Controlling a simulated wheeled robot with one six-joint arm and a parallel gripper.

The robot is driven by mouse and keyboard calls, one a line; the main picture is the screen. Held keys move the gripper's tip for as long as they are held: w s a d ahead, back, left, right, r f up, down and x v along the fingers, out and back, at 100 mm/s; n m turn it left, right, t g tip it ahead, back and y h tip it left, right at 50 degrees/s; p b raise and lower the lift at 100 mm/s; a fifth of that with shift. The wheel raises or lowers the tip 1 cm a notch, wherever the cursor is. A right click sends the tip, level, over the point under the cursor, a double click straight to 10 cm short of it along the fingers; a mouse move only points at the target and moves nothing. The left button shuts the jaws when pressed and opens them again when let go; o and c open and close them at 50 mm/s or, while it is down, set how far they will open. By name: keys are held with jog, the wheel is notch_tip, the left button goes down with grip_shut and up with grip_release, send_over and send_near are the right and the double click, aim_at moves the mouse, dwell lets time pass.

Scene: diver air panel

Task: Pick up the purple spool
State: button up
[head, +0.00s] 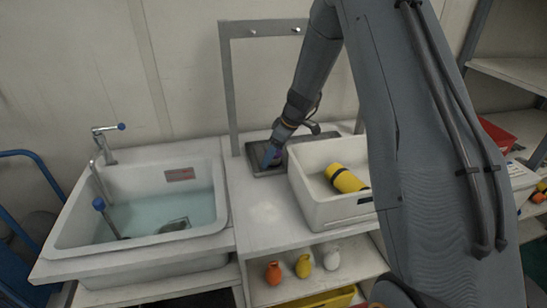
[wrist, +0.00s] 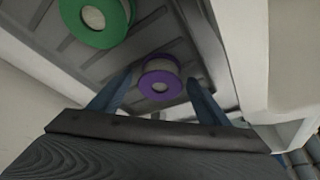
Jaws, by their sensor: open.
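The purple spool (wrist: 147,83) shows as a purple ring with a pale core in the wrist view. It sits on a dark ribbed tray (wrist: 185,48), between the two blue fingers of my gripper (wrist: 159,79). The fingers are apart, with a gap to the spool on each side; I cannot tell how far above or before it they are. In the head view my gripper (head: 271,156) is low over the dark tray (head: 262,172), and a small bit of purple shows by it. My gripper and arm hide most of the spool there.
A green spool (wrist: 82,36) is on the same tray in the wrist view. A white bin (head: 320,204) with a yellow cylinder (head: 345,179) stands right of the tray. A metal frame (head: 228,90) rises behind. A sink with water (head: 150,215) is left; the counter front (head: 262,215) is clear.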

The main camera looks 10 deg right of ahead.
jog(key=c, duration=1.2)
jog(key=shift+r, duration=0.1)
